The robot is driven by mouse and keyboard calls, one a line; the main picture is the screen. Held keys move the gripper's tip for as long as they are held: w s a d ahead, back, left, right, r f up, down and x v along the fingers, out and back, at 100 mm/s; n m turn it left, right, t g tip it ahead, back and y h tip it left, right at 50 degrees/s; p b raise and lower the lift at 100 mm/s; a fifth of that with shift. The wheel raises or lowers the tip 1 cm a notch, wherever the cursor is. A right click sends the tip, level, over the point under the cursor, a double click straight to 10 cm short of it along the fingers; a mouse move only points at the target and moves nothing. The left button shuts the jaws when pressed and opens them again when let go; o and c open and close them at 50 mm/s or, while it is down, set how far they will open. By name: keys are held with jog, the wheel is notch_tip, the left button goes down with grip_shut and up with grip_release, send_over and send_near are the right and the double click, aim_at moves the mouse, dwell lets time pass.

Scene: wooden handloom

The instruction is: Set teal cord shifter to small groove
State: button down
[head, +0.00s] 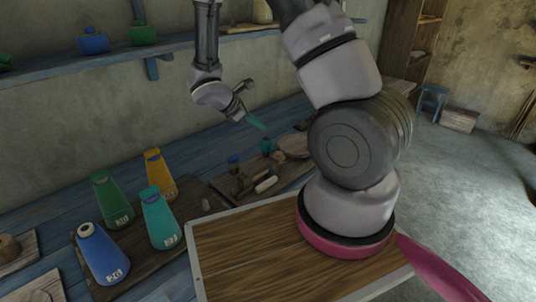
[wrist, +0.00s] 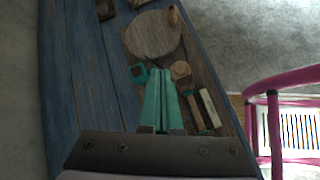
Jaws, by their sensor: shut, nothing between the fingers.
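My gripper (head: 258,123) has teal fingers and points down over the far part of the blue workbench. In the wrist view its two fingers (wrist: 160,72) lie together, shut and empty. A small teal item (head: 266,146) stands on the bench just below the fingertips. It shows left of the fingertips in the wrist view (wrist: 138,72); I cannot tell whether they touch. I cannot make out a cord shifter or a groove in either view.
A small blue item (head: 233,161), wooden tools and a round wooden board (wrist: 152,35) lie near my gripper. A shelf (head: 100,62) runs along the wall.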

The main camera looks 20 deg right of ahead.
aim_at(271, 148)
notch_tip(271, 148, down, 10)
jog(key=w+a+n+t, duration=0.1)
jog(key=a+n, duration=0.1)
jog(key=n, duration=0.3)
jog(key=shift+r+n+t, duration=0.25)
jog(key=shift+n+t, duration=0.15)
jog(key=x, duration=1)
jog(key=shift+d+r, duration=0.15)
jog(key=shift+d, duration=0.05)
jog(key=shift+r, duration=1.25)
jog(key=shift+w+r+h, duration=0.1)
jog(key=shift+h, duration=0.2)
